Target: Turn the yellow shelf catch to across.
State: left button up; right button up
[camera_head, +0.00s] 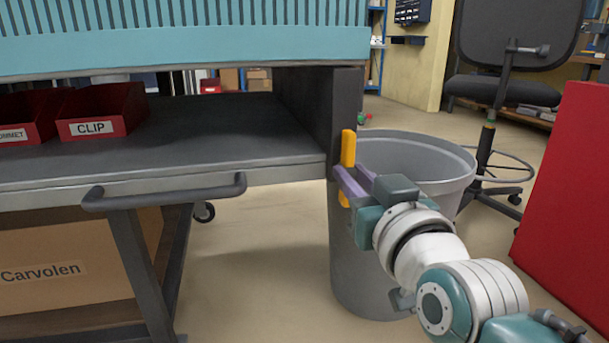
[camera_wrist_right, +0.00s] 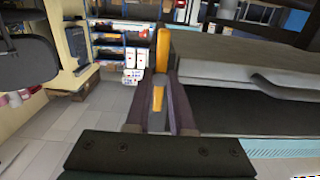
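The yellow shelf catch (camera_head: 348,149) is an upright bar on the dark end post of the shelf, its long side running up and down. My right gripper (camera_head: 352,182) is at its lower half, with the two purple fingers on either side of it. In the right wrist view the catch (camera_wrist_right: 163,50) rises beyond the fingertips, and its lower part lies between the fingers (camera_wrist_right: 160,95). Narrow gaps seem to show beside it, so the fingers look open around it; contact is hard to judge. My left gripper is not in view.
The grey shelf (camera_head: 225,130) carries red bins, one labelled CLIP (camera_head: 100,113). A bar handle (camera_head: 165,193) juts from its front edge. A grey round bin (camera_head: 365,265) stands behind my right gripper. A red panel (camera_head: 570,190) and a chair (camera_head: 500,90) are at right.

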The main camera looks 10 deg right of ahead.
grip_shut()
jog(key=shift+m, duration=0.5)
jog(key=shift+r+m+p, duration=0.1)
jog(key=shift+m+p, duration=0.7)
jog(key=shift+m, duration=0.2)
jog(key=m, duration=1.4)
jog(key=shift+m, duration=0.4)
jog(key=shift+o, duration=2.3)
grip_release()
